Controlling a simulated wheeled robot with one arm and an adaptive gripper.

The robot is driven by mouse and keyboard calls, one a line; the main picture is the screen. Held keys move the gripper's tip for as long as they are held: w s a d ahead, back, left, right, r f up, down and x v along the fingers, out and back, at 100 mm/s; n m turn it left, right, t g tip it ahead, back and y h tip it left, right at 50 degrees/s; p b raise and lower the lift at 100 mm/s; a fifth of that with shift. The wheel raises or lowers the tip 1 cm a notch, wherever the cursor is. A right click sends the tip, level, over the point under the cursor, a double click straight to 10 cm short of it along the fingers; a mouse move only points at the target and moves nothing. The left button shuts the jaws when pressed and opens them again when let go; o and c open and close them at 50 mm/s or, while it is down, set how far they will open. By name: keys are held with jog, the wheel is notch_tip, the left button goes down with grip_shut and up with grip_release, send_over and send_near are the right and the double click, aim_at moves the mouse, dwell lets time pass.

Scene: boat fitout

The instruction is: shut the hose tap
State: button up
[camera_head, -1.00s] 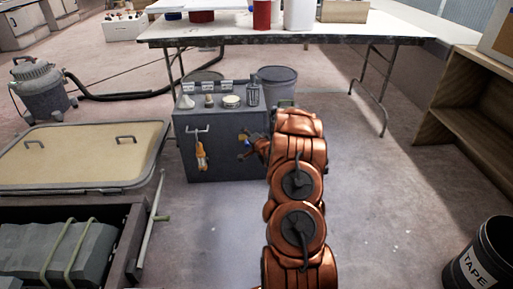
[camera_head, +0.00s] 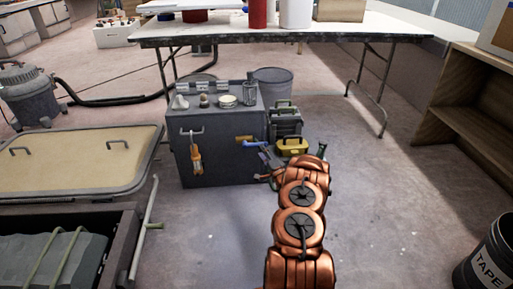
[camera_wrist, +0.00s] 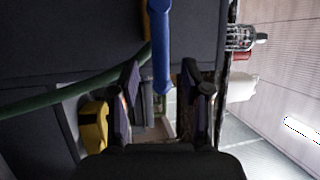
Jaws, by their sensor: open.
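The hose tap has a blue lever (camera_head: 251,144) on the front of a grey cabinet (camera_head: 215,165), near its right side. The lever lies roughly level, with a small brass-coloured part behind its left end. My gripper (camera_head: 268,173) is low and to the right of the lever, beside the cabinet. In the wrist view my gripper (camera_wrist: 162,78) is open, with a dark finger on each side. The blue lever (camera_wrist: 161,45) comes down from the top and its end lies between the fingers in the picture. I cannot tell whether they touch. A green hose (camera_wrist: 65,92) runs in from the left.
A yellow toolbox (camera_head: 292,147) and grey boxes (camera_head: 286,122) stand right of the cabinet. An orange-handled tool (camera_head: 196,160) hangs on its front. A white table (camera_head: 280,30) stands behind. Open floor (camera_head: 390,200) lies to the right.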

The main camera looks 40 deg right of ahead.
aim_at(257, 144)
jog(key=b+x, duration=0.1)
jog(key=x, duration=0.3)
jog(key=shift+w+b, duration=0.3)
jog(key=shift+w+d+r, duration=0.15)
jog(key=shift+w+d, duration=0.05)
jog(key=shift+w, duration=0.2)
grip_shut()
